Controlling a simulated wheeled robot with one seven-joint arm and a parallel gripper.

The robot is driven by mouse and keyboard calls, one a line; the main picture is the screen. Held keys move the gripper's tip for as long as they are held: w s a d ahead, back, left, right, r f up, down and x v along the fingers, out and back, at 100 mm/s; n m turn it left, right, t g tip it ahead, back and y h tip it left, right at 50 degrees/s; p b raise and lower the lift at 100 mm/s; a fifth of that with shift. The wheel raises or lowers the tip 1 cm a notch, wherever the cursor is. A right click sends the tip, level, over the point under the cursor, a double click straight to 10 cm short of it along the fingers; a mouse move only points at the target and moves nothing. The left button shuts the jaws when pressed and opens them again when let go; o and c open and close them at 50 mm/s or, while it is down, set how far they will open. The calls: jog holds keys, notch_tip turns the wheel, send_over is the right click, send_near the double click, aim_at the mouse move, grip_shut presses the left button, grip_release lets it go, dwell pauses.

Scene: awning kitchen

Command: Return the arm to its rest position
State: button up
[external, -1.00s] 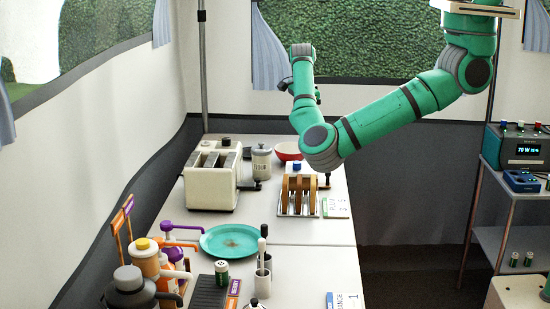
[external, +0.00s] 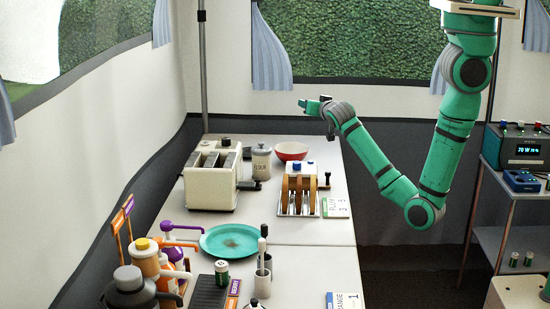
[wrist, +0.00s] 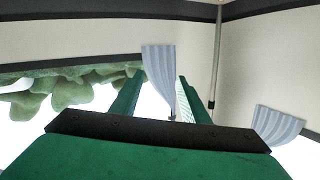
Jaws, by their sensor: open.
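My arm is green and hangs from a mount at the top right of the external view, with its elbow (external: 420,210) bent low, right of the table. My gripper (external: 302,103) is at the far end of the arm, raised above the back of the table and pointing left. In the wrist view my gripper (wrist: 158,98) shows two green fingers standing apart with nothing between them. Behind them are the wall, a blue-grey curtain (wrist: 158,72) and a pole (wrist: 217,60).
A shelf with a device (external: 517,146) stands right.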

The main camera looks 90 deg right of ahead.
jog(key=s+a+f+n+t+y, duration=0.2)
jog(key=a+f+n+t+y, duration=0.25)
jog(key=a, duration=0.55)
jog(key=s+a+f+n+t+y, duration=0.1)
jog(key=a+f+n+t+y, duration=0.1)
jog(key=a+f+n+t, duration=0.45)
jog(key=s+a+n+y, duration=0.1)
jog(key=s+a+y, duration=0.2)
jog(key=s+a, duration=0.3)
jog(key=s+a+f+n+g+y, duration=0.1)
jog(key=s+a+n+y, duration=0.1)
jog(key=s+a, duration=0.5)
jog(key=s+a+n+y, duration=0.1)
jog(key=s+a+y, duration=0.3)
jog(key=a, duration=1.2)
jog(key=s, duration=0.3)
jog(key=shift+f+n, duration=0.2)
jog(key=shift+n, duration=0.2)
